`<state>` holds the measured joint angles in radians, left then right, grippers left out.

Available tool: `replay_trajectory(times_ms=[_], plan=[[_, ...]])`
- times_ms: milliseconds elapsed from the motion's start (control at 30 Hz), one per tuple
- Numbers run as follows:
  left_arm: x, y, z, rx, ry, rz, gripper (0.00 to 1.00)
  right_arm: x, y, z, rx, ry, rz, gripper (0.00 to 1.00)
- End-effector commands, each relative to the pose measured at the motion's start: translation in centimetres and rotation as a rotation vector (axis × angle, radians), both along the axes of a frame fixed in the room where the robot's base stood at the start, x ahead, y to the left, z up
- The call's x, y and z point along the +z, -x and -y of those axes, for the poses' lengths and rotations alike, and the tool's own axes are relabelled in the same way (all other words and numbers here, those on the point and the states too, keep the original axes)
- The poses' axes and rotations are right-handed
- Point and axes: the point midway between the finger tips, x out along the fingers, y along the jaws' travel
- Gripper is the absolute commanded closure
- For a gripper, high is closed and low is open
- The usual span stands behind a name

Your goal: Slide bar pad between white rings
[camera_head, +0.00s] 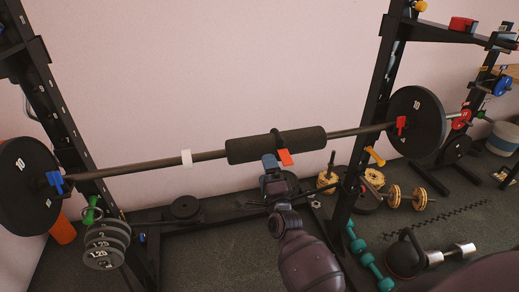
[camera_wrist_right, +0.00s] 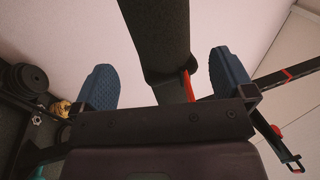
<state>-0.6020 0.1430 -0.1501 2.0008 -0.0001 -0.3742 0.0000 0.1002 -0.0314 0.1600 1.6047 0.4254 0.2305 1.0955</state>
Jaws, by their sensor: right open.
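The black foam bar pad (camera_head: 245,150) sits around the barbell (camera_head: 130,169), right of the bar's middle. A dark band with a red tab (camera_head: 285,157) is on the pad. My right gripper (camera_head: 273,167) is just below the pad's middle. In the right wrist view, its blue fingers (camera_wrist_right: 165,80) are apart, with the dark pad (camera_wrist_right: 155,30) running between them; contact is unclear. My left gripper is not in view.
The bar spans a rack, with a black plate (camera_head: 22,185) at left and another plate (camera_head: 417,117) at right. A rack upright (camera_head: 370,115) stands right of the pad. Small grey plates (camera_head: 106,240), yellow dumbbells (camera_head: 394,197) and a kettlebell (camera_head: 405,258) are lower down.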

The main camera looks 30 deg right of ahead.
Motion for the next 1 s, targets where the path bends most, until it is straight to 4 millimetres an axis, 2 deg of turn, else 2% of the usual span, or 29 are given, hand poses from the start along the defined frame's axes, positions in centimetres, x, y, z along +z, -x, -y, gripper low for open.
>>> replay_trajectory(times_ms=[300,500,700,967,1000], plan=[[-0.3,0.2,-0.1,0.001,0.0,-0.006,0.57,1.4,-5.0,1.1,0.001,0.004,0.0,0.0],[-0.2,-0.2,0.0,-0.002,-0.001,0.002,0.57,2.0,-7.2,1.7,0.001,0.003,-0.001,0.0],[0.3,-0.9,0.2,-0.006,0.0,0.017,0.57,2.2,-8.2,1.9,0.0,0.002,-0.001,0.0],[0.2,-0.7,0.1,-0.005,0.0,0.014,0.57,2.3,-8.2,1.9,0.0,0.002,-0.001,0.0],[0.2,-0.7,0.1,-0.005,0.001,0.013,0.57,2.3,-8.2,1.9,0.0,0.003,-0.002,0.03]])
